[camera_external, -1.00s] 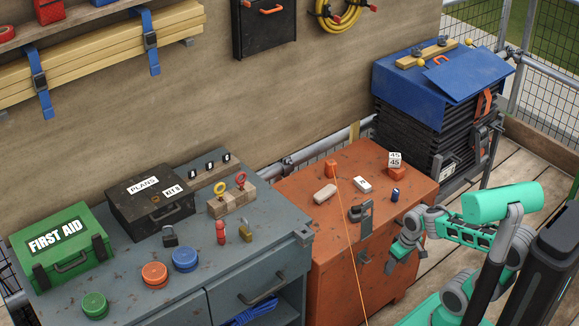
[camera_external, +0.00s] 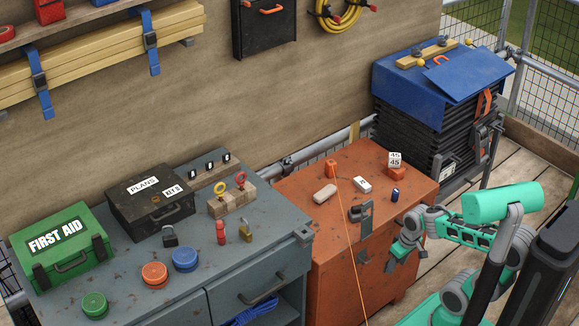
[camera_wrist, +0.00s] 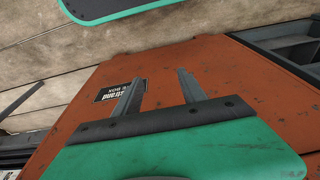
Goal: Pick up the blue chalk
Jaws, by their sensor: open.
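A small blue upright piece (camera_external: 395,195), which looks like the blue chalk, stands on top of the orange chest (camera_external: 300,189), near its right edge. My gripper (camera_external: 392,262) is beside the front of the orange chest, below the top and apart from the blue piece. In the wrist view, my gripper (camera_wrist: 158,92) has its two fingers spread with nothing between them. The orange chest's side (camera_wrist: 225,75) with a black label lies behind the fingers. The blue piece does not show in the wrist view.
Near the blue piece are an orange block with a white numbered block (camera_external: 395,159), a white piece (camera_external: 362,184) and a tan bar (camera_external: 324,193). An orange line runs from an orange piece (camera_external: 331,168). A latch (camera_external: 360,215) is on the chest's front. A grey cabinet (camera_external: 225,285) stands left.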

